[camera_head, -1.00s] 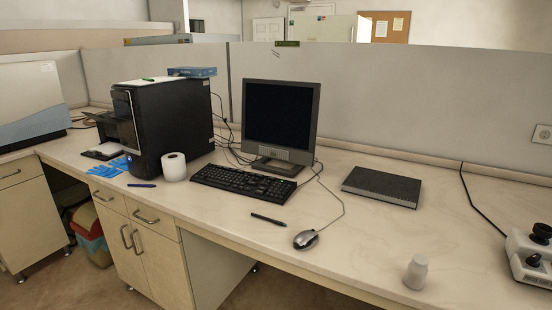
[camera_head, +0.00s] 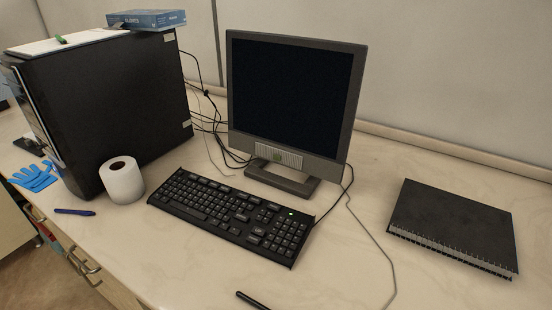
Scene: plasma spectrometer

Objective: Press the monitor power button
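The monitor (camera_head: 293,95) stands upright on its stand (camera_head: 281,180) in the middle of the desk, in the head view. Its screen is dark. Its lower bezel carries a lighter grey panel (camera_head: 279,154) with a small greenish mark; I cannot make out the power button itself. Neither of my grippers shows in the head view, so I cannot see whether they are open or shut.
A black keyboard (camera_head: 232,214) lies in front of the monitor. A black computer tower (camera_head: 110,105) and a paper roll (camera_head: 122,180) stand to the left. A dark notebook (camera_head: 455,225) lies at the right. Cables run behind the monitor.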

